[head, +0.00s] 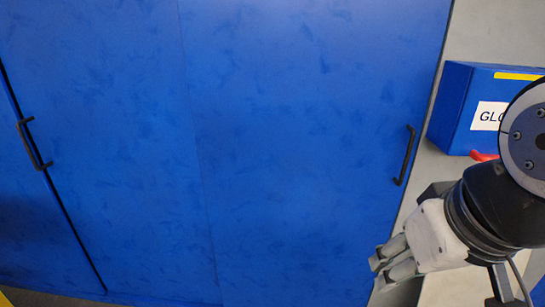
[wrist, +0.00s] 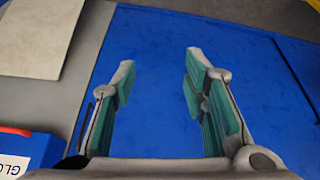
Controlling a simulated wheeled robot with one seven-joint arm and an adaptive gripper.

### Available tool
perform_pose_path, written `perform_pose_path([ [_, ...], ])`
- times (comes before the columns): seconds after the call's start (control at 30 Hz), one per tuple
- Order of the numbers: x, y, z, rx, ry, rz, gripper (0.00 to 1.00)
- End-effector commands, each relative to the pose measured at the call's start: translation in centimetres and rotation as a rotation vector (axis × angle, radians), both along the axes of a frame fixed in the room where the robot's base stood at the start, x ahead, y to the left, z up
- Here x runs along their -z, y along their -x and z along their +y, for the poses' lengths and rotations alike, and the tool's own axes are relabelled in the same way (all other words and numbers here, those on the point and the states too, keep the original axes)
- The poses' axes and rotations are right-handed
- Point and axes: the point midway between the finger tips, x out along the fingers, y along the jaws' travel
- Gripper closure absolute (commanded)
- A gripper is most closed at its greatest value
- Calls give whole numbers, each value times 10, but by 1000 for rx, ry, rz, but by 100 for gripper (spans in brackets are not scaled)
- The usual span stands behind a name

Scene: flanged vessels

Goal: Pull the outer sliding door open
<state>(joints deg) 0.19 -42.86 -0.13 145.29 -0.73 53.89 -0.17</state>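A large blue door front (head: 290,110) fills most of the head view, with a faint vertical seam in it. A black bar handle (head: 405,155) stands upright near its right edge. A second black handle (head: 33,145) is at the far left, beside a dark slanting gap. I cannot tell which panel is the outer one. My gripper (head: 384,262) is below the right handle, near the door's lower right edge, and apart from that handle. In the wrist view my gripper (wrist: 160,75) has its fingers wide apart, with nothing between them but blue surface behind (wrist: 155,110).
A blue box (head: 460,110) with a white label reading "GLO" is on the grey wall right of the door. A small red part (head: 484,156) shows under it. A beige panel (wrist: 40,35) is at the upper left of the wrist view.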

Motion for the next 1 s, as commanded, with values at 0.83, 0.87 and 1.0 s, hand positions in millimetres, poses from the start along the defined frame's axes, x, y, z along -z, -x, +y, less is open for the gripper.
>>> perform_pose_path([
  [0.83,63,-287,-152,182,174,-652,68],
  [0.87,66,-294,-160,188,178,-684,68],
  [1.0,82,-322,-198,221,184,-840,68],
])
